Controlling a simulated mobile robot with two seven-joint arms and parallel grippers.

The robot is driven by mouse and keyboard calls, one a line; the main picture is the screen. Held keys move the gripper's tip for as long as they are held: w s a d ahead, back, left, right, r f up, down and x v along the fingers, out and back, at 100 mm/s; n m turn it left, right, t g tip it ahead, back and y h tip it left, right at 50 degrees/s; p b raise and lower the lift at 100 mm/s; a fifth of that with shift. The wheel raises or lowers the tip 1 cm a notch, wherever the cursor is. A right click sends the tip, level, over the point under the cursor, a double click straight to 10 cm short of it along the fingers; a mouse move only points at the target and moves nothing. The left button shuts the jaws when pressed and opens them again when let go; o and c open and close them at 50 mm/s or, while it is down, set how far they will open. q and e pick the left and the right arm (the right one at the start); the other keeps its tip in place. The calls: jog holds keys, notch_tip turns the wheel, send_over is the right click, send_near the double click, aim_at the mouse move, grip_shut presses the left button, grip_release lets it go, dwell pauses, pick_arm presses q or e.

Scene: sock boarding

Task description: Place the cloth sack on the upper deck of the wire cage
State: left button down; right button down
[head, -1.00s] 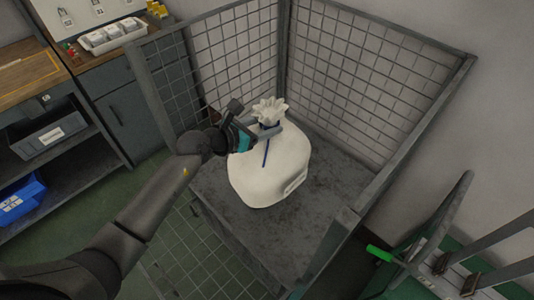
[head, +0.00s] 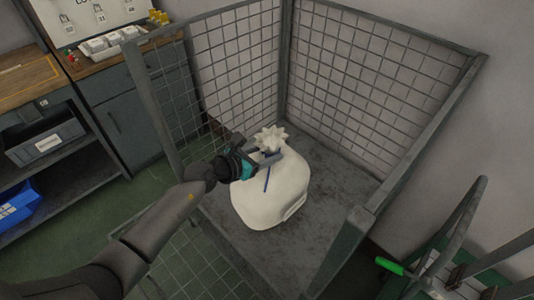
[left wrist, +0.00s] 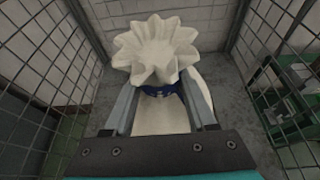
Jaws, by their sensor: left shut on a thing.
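The white cloth sack (head: 272,196), tied at the neck with a blue cord, stands upright on or just above the grey upper deck (head: 335,240) of the wire cage (head: 375,90); I cannot tell if its base touches. My left gripper (head: 264,158) is shut on the sack's neck, just below the frilled top. In the left wrist view the two fingers (left wrist: 163,112) sit on either side of the neck, at the blue cord, with the frilled top (left wrist: 157,48) beyond them. My right gripper is not in view.
Mesh walls close the cage at the back and sides, and a grey post (head: 343,248) rises at the near right. A workbench with drawers (head: 125,115) stands at left. A green cart with a green-gripped handle (head: 390,265) is at lower right. Bare deck surrounds the sack.

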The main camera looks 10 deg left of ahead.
pick_arm(q)
jog(key=shift+w+r, duration=0.1)
jog(key=shift+c, duration=1)
grip_release()
jog(key=shift+f, duration=0.25)
jog(key=shift+r, duration=0.1)
jog(key=shift+s+a+r, duration=0.1)
jog(key=shift+s+r, duration=0.05)
jog(key=shift+s, duration=0.1)
jog(key=p+v, duration=0.3)
jog(key=v, duration=0.8)
jog(key=shift+s+a, duration=0.15)
jog(key=shift+s, duration=0.15)
